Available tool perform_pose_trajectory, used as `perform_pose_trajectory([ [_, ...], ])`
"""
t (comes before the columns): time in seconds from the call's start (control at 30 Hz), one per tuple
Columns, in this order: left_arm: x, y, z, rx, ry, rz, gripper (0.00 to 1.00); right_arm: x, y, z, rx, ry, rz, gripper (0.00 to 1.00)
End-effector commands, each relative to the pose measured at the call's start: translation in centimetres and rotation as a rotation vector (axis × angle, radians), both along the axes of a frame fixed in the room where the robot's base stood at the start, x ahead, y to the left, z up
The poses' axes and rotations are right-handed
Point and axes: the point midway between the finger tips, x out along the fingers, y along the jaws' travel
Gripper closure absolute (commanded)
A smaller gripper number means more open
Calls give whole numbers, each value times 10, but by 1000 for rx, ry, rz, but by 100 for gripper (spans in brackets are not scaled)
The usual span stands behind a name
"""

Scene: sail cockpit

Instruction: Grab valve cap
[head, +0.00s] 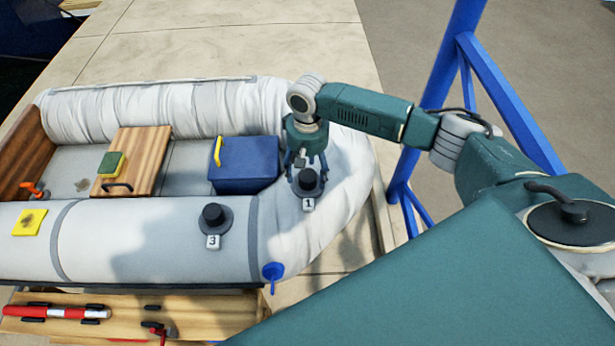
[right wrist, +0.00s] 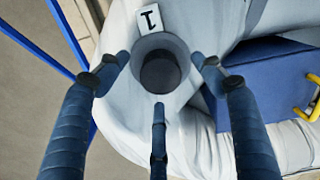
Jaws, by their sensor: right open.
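A black valve cap (head: 308,180) sits on a grey round base on the bow end of the white inflatable tube, beside a tag marked 1. It shows in the right wrist view (right wrist: 161,72) between my fingertips. A second black valve cap (head: 213,214), tagged 3, stands on the near tube. My right gripper (head: 305,163) is open above the cap tagged 1, its three fingers spread around it. I cannot tell whether any finger touches the cap or its base. My left gripper is not in view.
A blue box (head: 245,165) with a yellow handle is left of my right gripper, inside the boat. A wooden seat (head: 137,160) carries a green and yellow sponge. A blue funnel-shaped piece (head: 273,272) is at the near tube. A blue metal frame (head: 468,75) stands behind my right arm.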

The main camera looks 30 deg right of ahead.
Motion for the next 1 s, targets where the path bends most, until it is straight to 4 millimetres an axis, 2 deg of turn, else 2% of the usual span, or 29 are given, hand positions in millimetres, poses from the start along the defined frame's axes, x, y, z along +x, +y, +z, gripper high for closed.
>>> perform_pose_trajectory([
  [0.27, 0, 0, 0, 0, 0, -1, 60, 0, 0, -5, 0, -1, 1, 33],
  [0.5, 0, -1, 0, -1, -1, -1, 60, 0, 0, -5, 0, -1, 1, 79],
  [0.53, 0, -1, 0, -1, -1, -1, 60, 0, 0, -5, 0, -1, 1, 82],
  [0.83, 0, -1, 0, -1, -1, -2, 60, 0, 0, -3, 0, -2, 1, 82],
  [1.0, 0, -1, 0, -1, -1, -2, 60, 1, 0, 7, 0, -3, 0, 82],
])
